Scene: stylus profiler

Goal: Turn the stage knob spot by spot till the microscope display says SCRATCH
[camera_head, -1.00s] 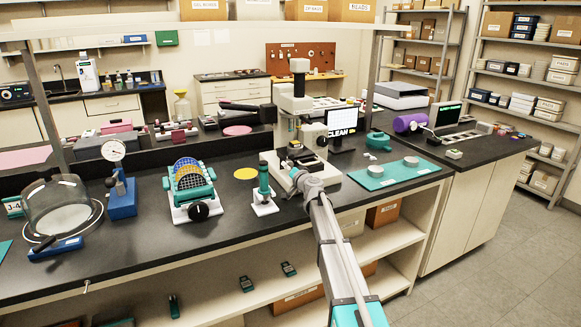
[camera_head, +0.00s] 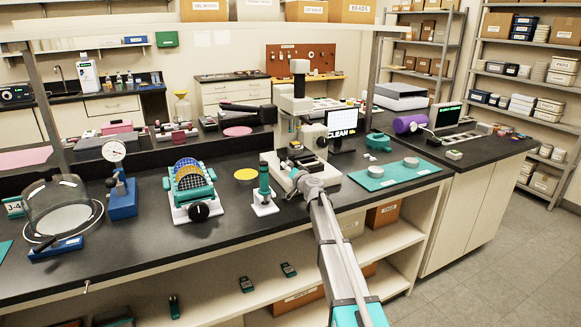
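The white microscope (camera_head: 296,105) stands on the black bench at the middle of the head view. Its display (camera_head: 343,122) is right of the column and reads CLEAN. The stage (camera_head: 297,151) sits low on the microscope, with dark parts on it. A dark round knob (camera_head: 322,141) shows at the microscope's right side; I cannot tell whether it is the stage knob. My arm reaches up from the bottom right, and its end (camera_head: 305,183) is at the front of the microscope base. The fingers are too small and hidden to tell open from shut, or whether they touch a knob.
A teal stand (camera_head: 264,188) is just left of my arm's end. A wafer rack (camera_head: 190,187), a dial gauge stand (camera_head: 121,192) and a glass dome (camera_head: 58,207) are further left. A teal mat (camera_head: 392,173) with round weights lies right. An overhead shelf crosses above the bench.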

